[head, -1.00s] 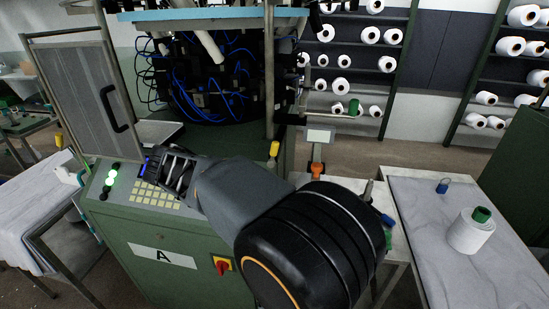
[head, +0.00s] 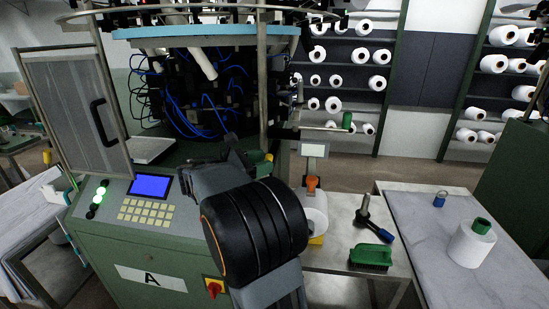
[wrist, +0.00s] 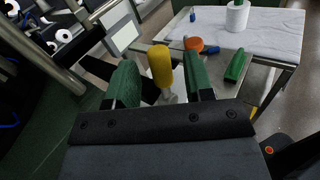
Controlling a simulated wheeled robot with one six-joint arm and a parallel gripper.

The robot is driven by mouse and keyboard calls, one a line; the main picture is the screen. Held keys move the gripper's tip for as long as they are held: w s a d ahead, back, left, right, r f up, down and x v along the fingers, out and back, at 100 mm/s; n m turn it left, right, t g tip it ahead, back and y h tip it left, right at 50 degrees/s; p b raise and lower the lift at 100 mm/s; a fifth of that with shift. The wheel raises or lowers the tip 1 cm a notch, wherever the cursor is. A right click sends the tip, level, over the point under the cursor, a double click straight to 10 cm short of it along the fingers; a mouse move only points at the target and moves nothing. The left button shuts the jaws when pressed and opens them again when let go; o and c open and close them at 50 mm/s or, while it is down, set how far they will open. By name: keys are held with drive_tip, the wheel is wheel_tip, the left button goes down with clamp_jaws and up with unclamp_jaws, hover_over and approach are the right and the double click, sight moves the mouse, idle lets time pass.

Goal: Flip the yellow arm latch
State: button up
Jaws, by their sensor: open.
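The yellow latch handle (wrist: 161,66) stands upright on a pale metal stem in the wrist view. My gripper (wrist: 160,78) is open, with one green-padded finger on each side of the handle. Gaps show between the handle and both pads. I cannot tell from this view how deep the handle sits between them. In the head view, only a small yellow bit of the latch (head: 268,157) shows at the machine's right edge, beside my gripper (head: 252,160). My gripper and arm hide the rest.
The green machine cabinet (head: 140,250) carries a blue screen (head: 149,186) and a red switch (head: 214,288). To the right, a small table holds a green brush (head: 371,258) and a blue-handled tool (head: 374,226). A white yarn cone (head: 471,246) stands on the marble-topped table (head: 425,225).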

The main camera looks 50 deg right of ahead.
drive_tip(key=shift+x, duration=1.95)
drive_tip(key=shift+c, duration=0.3)
clamp_jaws()
